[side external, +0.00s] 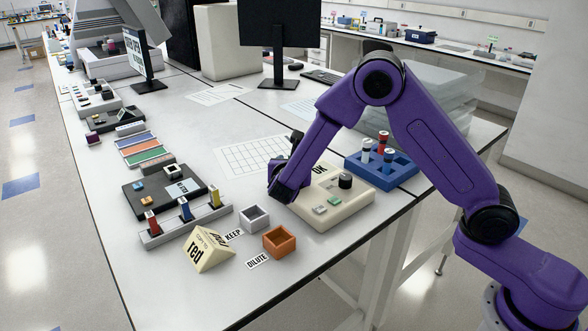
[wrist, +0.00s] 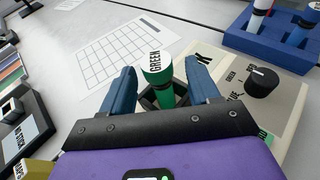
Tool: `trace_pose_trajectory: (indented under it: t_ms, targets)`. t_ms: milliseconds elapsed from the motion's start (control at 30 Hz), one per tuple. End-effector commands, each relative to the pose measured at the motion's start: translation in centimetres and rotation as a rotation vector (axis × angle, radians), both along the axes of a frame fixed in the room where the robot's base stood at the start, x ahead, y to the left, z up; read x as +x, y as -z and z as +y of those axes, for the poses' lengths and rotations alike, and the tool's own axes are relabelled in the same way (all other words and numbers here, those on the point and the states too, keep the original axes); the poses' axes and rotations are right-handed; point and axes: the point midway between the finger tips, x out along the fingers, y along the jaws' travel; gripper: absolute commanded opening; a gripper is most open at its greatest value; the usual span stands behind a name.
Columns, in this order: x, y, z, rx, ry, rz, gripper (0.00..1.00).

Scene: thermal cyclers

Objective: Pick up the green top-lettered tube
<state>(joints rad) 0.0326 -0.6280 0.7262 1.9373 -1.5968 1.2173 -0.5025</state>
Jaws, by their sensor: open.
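The green tube (wrist: 160,93) stands upright in a dark square holder (wrist: 148,104) in the wrist view. Its top faces the camera and carries the word GREEN. My gripper (wrist: 160,68) is open, with one blue finger on each side of the tube and visible gaps between. In the side external view my gripper (side external: 285,185) is low at the left edge of the cream control box, and it hides the tube there.
The cream box (side external: 325,208) with a black knob is beside my gripper. A blue rack (side external: 382,170) with several tubes stands behind it. Grey (side external: 254,217) and orange (side external: 279,241) bins and a cream block (side external: 208,250) are in front. Another rack (side external: 187,230) holds red, blue and yellow tubes.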

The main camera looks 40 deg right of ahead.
Motion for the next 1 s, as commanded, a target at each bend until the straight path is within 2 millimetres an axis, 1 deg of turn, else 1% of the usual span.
trace_pose_trajectory:
  t_ms: [33,200,433,467,500,567,600,633,667,700,1000]
  targets:
    - [0.5,0.3,-0.6,0.000,0.004,0.000,0.61]
    - [2.0,0.9,-2.0,0.000,0.002,0.000,0.61]
    - [2.2,1.0,-2.1,0.000,0.000,0.000,0.61]
    - [2.2,1.0,-2.1,0.000,0.000,0.000,0.57]
    - [2.2,1.0,-2.1,0.000,0.000,0.000,0.44]
    - [2.2,1.0,-2.1,0.000,0.000,0.000,0.25]
    - [2.2,1.0,-2.1,0.000,0.000,0.000,0.12]
    - [2.2,1.0,-2.1,0.000,0.000,0.000,0.07]
    - [2.1,1.0,-2.1,0.000,0.000,0.000,0.06]
    - [2.1,1.0,-2.1,-0.001,0.000,-0.001,0.02]
    - [2.1,0.7,-2.1,0.000,0.000,-0.001,0.02]
